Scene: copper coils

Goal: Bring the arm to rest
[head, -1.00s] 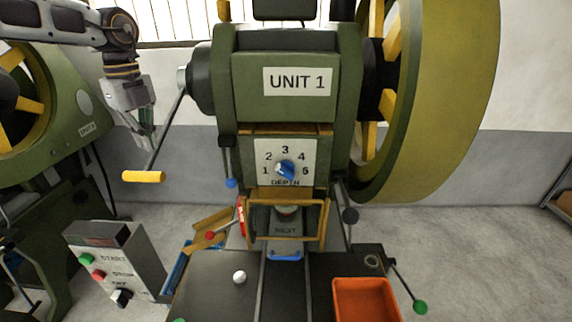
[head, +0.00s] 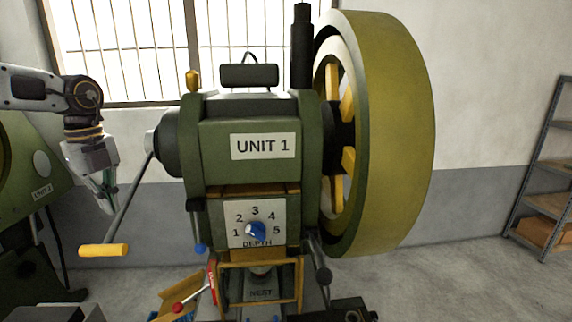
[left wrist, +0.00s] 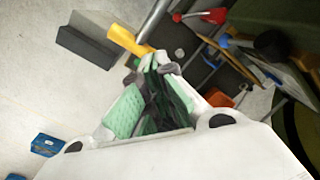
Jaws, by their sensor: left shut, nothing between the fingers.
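My left arm (head: 45,90) comes in from the left, with its wrist bent down. My left gripper (head: 108,205) hangs in front of the wall, fingers pointing down, shut and empty. It is just left of the rod of the crank with the yellow handle (head: 103,250), and its tips are above that handle. I cannot tell from the head view whether it touches the rod. In the left wrist view the closed green-padded fingers (left wrist: 155,62) have nothing between them, and the yellow handle (left wrist: 124,38) shows beyond the tips. My right gripper is not in view.
The green press labelled UNIT 1 (head: 248,115) stands in the middle, with its large flywheel (head: 395,130) on the right. A second machine (head: 35,210) is at the left. A metal shelf (head: 545,190) stands at the far right. The floor between press and shelf is clear.

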